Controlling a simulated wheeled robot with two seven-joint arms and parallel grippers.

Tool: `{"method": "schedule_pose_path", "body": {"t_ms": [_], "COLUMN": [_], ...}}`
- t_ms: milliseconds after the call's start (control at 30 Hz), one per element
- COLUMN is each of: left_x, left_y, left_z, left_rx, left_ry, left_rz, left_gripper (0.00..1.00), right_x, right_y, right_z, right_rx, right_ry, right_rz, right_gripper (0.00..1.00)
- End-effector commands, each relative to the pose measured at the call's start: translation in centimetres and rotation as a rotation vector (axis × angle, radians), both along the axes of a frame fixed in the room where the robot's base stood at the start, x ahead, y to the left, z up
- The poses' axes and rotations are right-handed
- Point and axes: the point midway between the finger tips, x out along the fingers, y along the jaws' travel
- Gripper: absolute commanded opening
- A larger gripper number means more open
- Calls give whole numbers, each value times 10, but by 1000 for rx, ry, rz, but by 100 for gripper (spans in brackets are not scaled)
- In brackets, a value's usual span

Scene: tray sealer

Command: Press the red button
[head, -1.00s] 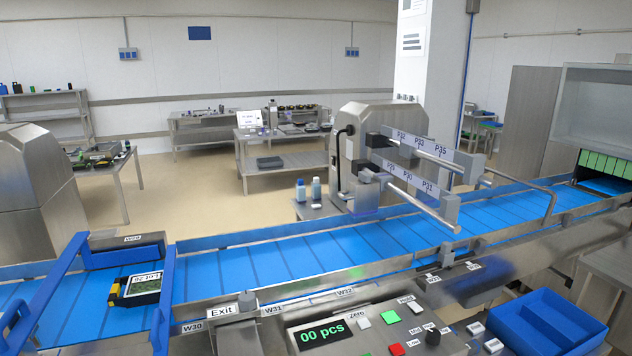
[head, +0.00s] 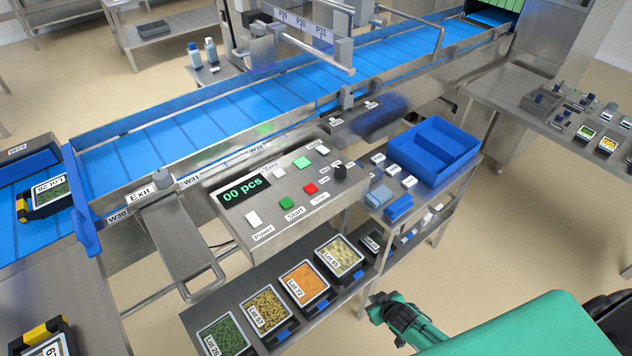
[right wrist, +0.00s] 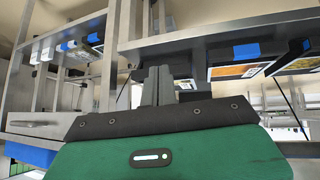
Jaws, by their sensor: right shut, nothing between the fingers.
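The red button does not show in that view. My left gripper is out of view.
A blue bin (head: 437,150) stands on the shelf unit right of the panel. A lower shelf holds several food trays (head: 304,284). The blue conveyor (head: 210,125) runs behind the panel. A metal exit chute (head: 185,250) sticks out left. Open floor lies at the right.

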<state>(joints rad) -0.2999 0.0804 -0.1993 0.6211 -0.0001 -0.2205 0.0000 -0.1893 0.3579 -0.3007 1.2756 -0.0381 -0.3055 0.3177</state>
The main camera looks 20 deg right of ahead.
Motion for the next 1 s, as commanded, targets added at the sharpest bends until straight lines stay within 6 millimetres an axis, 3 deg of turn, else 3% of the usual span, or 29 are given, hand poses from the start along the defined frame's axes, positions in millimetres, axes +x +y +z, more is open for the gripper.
{"method": "schedule_pose_path", "body": {"t_ms": [33, 100, 300, 500, 600, 700, 800, 1000], "left_x": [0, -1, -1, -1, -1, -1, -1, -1], "left_y": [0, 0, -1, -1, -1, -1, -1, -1], "left_z": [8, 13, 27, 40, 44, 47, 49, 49], "left_rx": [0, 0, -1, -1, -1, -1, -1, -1], "left_ry": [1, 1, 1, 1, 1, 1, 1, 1], "left_rz": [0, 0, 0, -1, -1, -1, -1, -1], "left_gripper": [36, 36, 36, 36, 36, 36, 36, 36], "right_x": [24, 49, 100, 120, 119, 116, 114, 112], "right_y": [1, 6, 29, 61, 76, 87, 94, 97], "right_z": [37, 79, 205, 324, 369, 401, 419, 428], "right_rx": [8, 26, 88, 163, 197, 224, 239, 249], "right_ry": [-56, -122, -301, -449, -500, -536, -556, -565], "right_rz": [12, 25, 77, 147, 179, 203, 218, 224], "right_gripper": [0, 0, 0, 0, 0, 0, 0, 0]}}
